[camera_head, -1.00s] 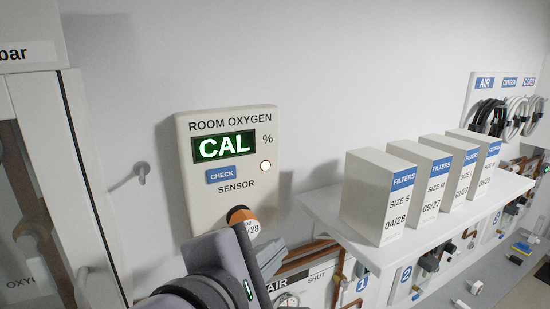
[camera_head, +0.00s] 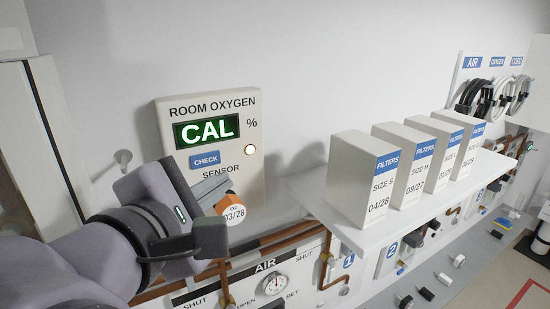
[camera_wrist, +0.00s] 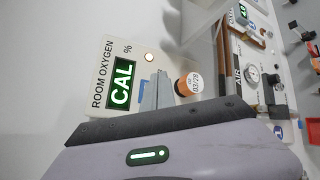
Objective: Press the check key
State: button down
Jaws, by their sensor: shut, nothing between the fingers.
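The room oxygen monitor (camera_head: 246,185) is a cream box on the wall with a green-lit display (camera_head: 207,131) reading CAL. The blue check key (camera_head: 205,160) is below the display in the head view. In the wrist view the monitor (camera_wrist: 103,60) appears turned sideways and the key (camera_wrist: 142,96) is partly hidden by the fingers. My gripper (camera_head: 212,188) is shut and empty, its fingertips in front of the monitor just below the key in the head view. I cannot tell whether they touch the monitor.
An orange-capped sensor (camera_head: 228,203) with a 03/28 tag sits at the monitor's lower edge, close to my fingers. To the right, a shelf (camera_head: 345,232) holds several filter boxes (camera_head: 360,180). The wall above is clear.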

aim_at(218, 162)
jog(key=shift+w+a, duration=0.35)
jog(key=shift+w, duration=0.3)
jog(key=shift+w+a, duration=0.4)
jog(key=shift+w, duration=0.2)
jog(key=shift+w+a, duration=0.35)
jog(key=shift+w, duration=0.3)
jog(key=shift+w+p, duration=0.1)
jog(key=shift+p, duration=0.25)
jog(key=shift+w+a, duration=0.25)
dwell(0.3)
jog(key=shift+w+a, duration=0.15)
jog(key=shift+w, duration=0.1)
dwell(0.6)
jog(key=shift+s+d, duration=0.4)
jog(key=shift+s, duration=0.25)
jog(key=shift+s+d, duration=0.45)
jog(key=shift+s, duration=0.25)
jog(key=shift+s+d, duration=0.4)
jog(key=shift+s, duration=0.3)
jog(key=shift+s+d, duration=0.45)
jog(key=shift+s, duration=0.25)
